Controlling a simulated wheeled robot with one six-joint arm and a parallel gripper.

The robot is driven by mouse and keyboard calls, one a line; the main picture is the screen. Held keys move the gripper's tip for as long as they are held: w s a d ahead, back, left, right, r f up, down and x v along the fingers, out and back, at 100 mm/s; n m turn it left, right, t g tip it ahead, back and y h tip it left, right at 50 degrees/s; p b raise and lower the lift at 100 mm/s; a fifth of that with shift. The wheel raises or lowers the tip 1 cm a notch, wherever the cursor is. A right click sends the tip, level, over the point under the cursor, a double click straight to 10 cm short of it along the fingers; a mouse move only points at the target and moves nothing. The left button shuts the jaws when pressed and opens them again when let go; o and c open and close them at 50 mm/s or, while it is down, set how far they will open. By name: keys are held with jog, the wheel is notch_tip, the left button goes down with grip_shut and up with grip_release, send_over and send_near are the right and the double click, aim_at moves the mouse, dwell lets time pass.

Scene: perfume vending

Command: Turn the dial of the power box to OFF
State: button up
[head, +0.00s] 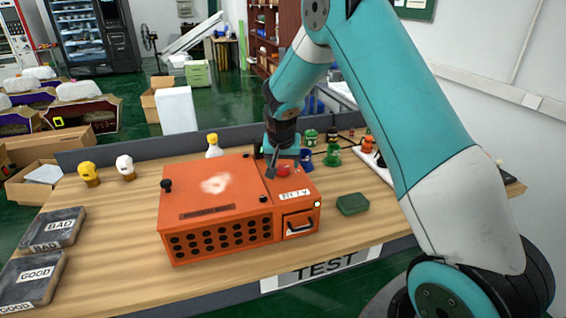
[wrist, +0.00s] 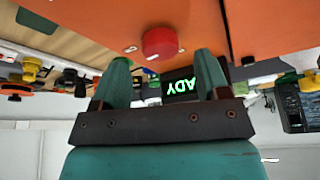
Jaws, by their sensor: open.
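An orange box (head: 235,225) with a dark, unreadable label stands on the table. I cannot tell for sure that it is the power box. A round red knob or button (head: 284,170) sits on its top at the right; in the wrist view it shows as a red round cap (wrist: 163,43) on an orange surface. No OFF marking is readable. My gripper (head: 268,157) points down at the box's top right, beside the red part. In the wrist view, its fingers (wrist: 162,60) are apart and empty, with the red cap just beyond the gap.
A black knob (head: 166,186) stands on the box's left corner. A dark green block (head: 352,204) lies to its right. Small coloured items (head: 332,156) stand behind. Slabs marked BAD (head: 52,227) and GOOD (head: 34,275) lie left. A dark display (wrist: 183,86) reads "ADY".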

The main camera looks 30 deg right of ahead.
aim_at(283, 168)
jog(key=shift+x, duration=1.55)
jog(key=shift+c, duration=0.3)
jog(key=c, duration=0.9)
jog(key=shift+o, duration=0.2)
